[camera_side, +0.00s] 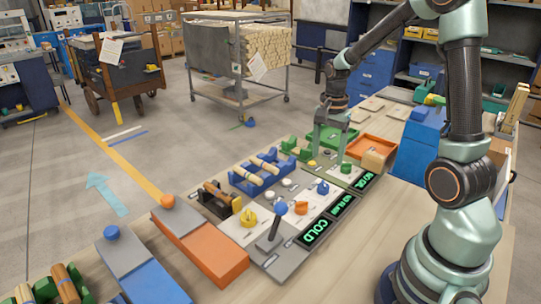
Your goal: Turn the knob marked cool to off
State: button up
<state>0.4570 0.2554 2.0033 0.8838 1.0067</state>
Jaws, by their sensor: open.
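A panel (238,232) in the middle of the bench carries several knobs: a yellow knob (249,217), an orange knob (301,208), a blue knob (322,187), a green knob (346,168) and a small yellow one (311,164). Their markings are too small to read, so I cannot tell which is marked cool or where each points. My gripper (329,157) is open, pointing down over the panel's far end. Its fingers are near the green knob and the small yellow one; I cannot tell whether they touch anything.
A lever with a blue ball (281,208) stands up at the panel's near end. A display reading COLD (314,231) lies along its right edge. A blue rack with wooden pieces (261,177), an orange block (212,253) and an orange tray (371,147) stand around it.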

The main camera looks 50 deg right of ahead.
aim_at(324, 183)
notch_tip(324, 183, down, 10)
jog(key=shift+f, duration=0.25)
dwell(0.3)
grip_shut()
